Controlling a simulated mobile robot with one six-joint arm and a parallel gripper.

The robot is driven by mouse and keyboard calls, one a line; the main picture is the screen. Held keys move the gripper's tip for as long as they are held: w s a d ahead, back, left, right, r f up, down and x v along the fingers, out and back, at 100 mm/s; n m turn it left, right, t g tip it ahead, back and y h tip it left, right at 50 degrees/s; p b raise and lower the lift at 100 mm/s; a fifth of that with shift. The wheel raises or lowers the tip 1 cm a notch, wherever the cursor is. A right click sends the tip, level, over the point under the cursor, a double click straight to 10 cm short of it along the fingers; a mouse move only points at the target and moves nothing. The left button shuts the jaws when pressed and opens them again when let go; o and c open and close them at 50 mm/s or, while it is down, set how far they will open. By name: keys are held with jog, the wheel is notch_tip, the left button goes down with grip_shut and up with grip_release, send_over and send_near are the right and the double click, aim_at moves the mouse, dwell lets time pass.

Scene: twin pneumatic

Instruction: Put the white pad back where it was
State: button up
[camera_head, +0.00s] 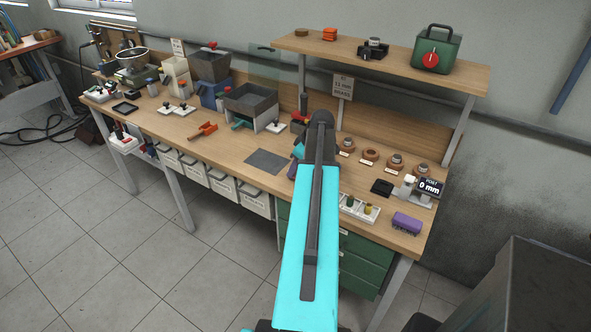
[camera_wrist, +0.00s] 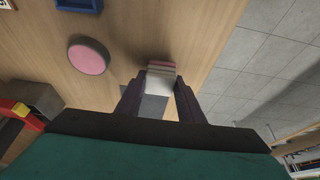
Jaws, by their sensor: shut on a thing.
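In the wrist view my gripper (camera_wrist: 160,88) is shut on a small pale block, which I take as the white pad (camera_wrist: 158,82). Its near face is whitish, and reddish and grey layers show at its far end. It is between the fingertips, over or close to the wooden bench top; I cannot tell whether it touches the surface. A grey mat (camera_wrist: 152,108) shows partly behind the fingers, and also in the head view (camera_head: 267,161). In the head view my cyan arm hides the pad and most of my gripper.
A pink round disc (camera_wrist: 88,58) lies left of my gripper in the wrist view. A shelf (camera_head: 400,65) overhangs the back.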

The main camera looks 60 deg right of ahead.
jog(key=shift+f, duration=0.65)
jog(key=shift+f, duration=0.2)
jog(key=o, duration=1)
jog(key=shift+r, duration=0.3)
jog(key=b+v, duration=0.2)
jog(key=v, duration=0.9)
jog(key=shift+s+r+b, duration=0.25)
jog(key=shift+r+b, duration=0.1)
